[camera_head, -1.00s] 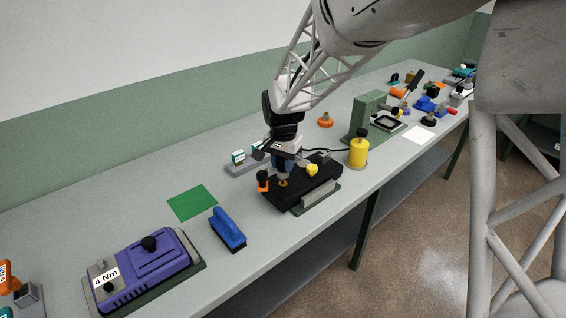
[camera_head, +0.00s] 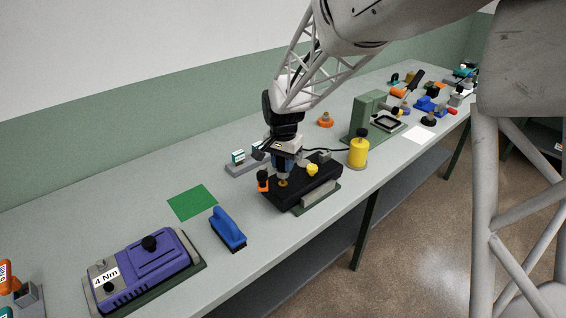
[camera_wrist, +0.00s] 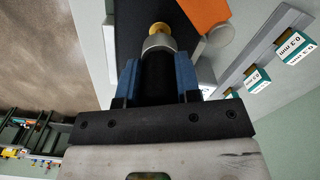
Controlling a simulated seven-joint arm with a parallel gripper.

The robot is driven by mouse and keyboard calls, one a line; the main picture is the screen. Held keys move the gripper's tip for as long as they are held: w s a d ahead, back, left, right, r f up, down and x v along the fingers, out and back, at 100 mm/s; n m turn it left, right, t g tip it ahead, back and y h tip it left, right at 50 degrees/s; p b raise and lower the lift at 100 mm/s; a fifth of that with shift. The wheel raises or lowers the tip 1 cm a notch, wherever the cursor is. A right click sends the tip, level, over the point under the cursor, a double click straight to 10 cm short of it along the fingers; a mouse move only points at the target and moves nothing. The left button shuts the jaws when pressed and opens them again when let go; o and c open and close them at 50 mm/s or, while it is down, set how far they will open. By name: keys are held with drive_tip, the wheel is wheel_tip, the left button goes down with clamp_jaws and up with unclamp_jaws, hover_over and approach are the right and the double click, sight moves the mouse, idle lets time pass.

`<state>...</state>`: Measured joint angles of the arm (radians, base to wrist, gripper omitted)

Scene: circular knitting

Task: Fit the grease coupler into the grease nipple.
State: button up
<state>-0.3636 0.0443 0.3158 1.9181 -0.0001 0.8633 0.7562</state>
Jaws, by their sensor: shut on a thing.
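My gripper (camera_head: 284,162) points down over the black block on the bench and is shut on the grease coupler. In the wrist view, the blue fingers of my gripper (camera_wrist: 158,80) clasp the coupler's dark body, and its grey metal collar (camera_wrist: 158,43) sticks out beyond them. The brass grease nipple (camera_wrist: 158,29) shows just past the collar, roughly in line with it. In the head view the brass nipple (camera_head: 283,183) stands on the black block directly below the coupler's end. The two look very close or touching; whether they are engaged I cannot tell.
The black block (camera_head: 318,184) carries a yellow knob (camera_head: 312,170); an orange piece with a black top (camera_head: 262,185) stands at its left. A yellow bottle (camera_head: 358,152) stands to the right, a labelled block rack (camera_head: 240,165) behind. A blue brush (camera_head: 228,230) lies in front left.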

sight(283, 171)
drive_tip(key=shift+f, duration=1.5)
idle(0.8)
drive_tip(key=o, duration=1)
drive_tip(key=shift+o, duration=0.2)
drive_tip(key=shift+r, duration=0.1)
drive_tip(key=shift+r, duration=3.8)
